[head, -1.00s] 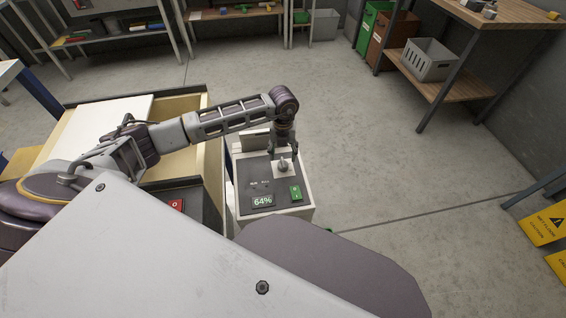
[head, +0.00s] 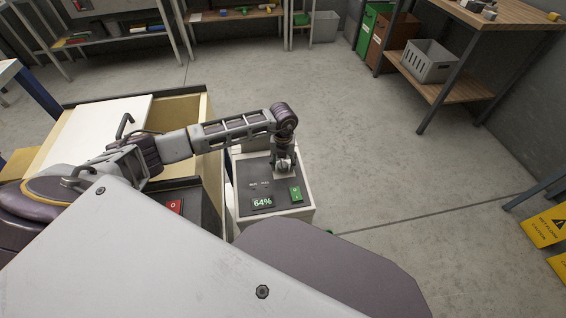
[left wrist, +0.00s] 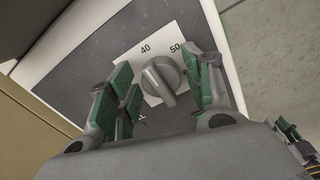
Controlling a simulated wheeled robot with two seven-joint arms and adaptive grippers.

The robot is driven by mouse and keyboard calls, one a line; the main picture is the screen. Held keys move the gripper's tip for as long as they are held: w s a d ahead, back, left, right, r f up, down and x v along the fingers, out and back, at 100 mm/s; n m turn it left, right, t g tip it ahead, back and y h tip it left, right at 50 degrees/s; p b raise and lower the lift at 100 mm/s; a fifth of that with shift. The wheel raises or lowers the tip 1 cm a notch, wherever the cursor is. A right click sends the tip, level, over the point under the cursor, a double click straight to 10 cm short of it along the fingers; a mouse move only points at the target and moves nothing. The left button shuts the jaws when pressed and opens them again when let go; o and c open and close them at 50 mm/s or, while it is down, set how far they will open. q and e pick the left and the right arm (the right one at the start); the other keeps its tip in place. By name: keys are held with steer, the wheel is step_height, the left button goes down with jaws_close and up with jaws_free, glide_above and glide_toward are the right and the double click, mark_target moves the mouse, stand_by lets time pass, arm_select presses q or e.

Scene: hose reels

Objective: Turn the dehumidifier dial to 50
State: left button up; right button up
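The dehumidifier (head: 243,185) is a pale box with a dark top panel and a green 64% readout (head: 262,202). Its grey dial (left wrist: 160,78) sits on a white plate in the left wrist view, with "40" and "50" printed beyond it. The dial's ridge slants from upper left to lower right; I cannot tell which end points. My left gripper (head: 284,168) points down over the dial in the head view and largely covers it. In the left wrist view its green-padded fingers (left wrist: 166,88) are open on either side of the dial, with gaps visible. My right gripper is not in view.
A green switch (head: 295,193) sits on the panel close to the gripper. An open wooden drawer or cabinet (head: 213,115) stands left of the dehumidifier, with a red switch (head: 174,206) nearby. The floor to the right is clear up to a shelf (head: 470,88) and yellow wet-floor signs (head: 547,227).

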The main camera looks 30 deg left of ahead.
arm_select(q)
steer(key=c, duration=0.7)
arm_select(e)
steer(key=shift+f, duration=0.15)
